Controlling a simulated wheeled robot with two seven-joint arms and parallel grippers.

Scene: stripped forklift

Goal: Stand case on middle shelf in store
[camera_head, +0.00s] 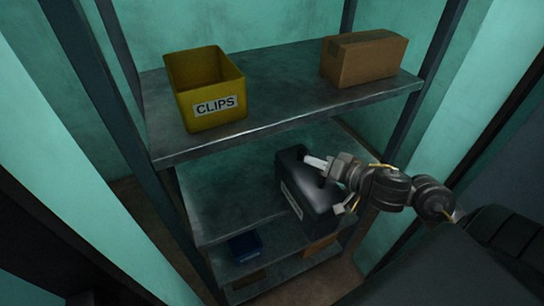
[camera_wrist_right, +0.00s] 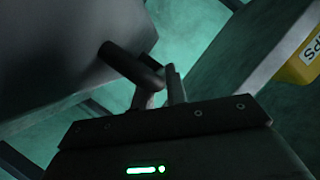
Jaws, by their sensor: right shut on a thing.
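The dark case (camera_head: 308,200) has a pale label strip on its side and is over the front part of the middle shelf (camera_head: 218,195). It looks tilted in the head view; whether its base touches the shelf is hidden. My right gripper (camera_head: 328,169) reaches in from the right and is shut on the case at its top, by the handle. In the right wrist view the case (camera_wrist_right: 50,50) fills the upper left, and the gripper's fingers (camera_wrist_right: 160,85) close around its dark bar handle. My left gripper is not in view.
The upper shelf (camera_head: 270,95) holds a yellow CLIPS bin (camera_head: 205,90) and a cardboard box (camera_head: 363,58). Below the middle shelf are a blue bin (camera_head: 245,246) and a brown box (camera_head: 320,245). The left part of the middle shelf is bare. Dark posts (camera_head: 98,85) frame the rack.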

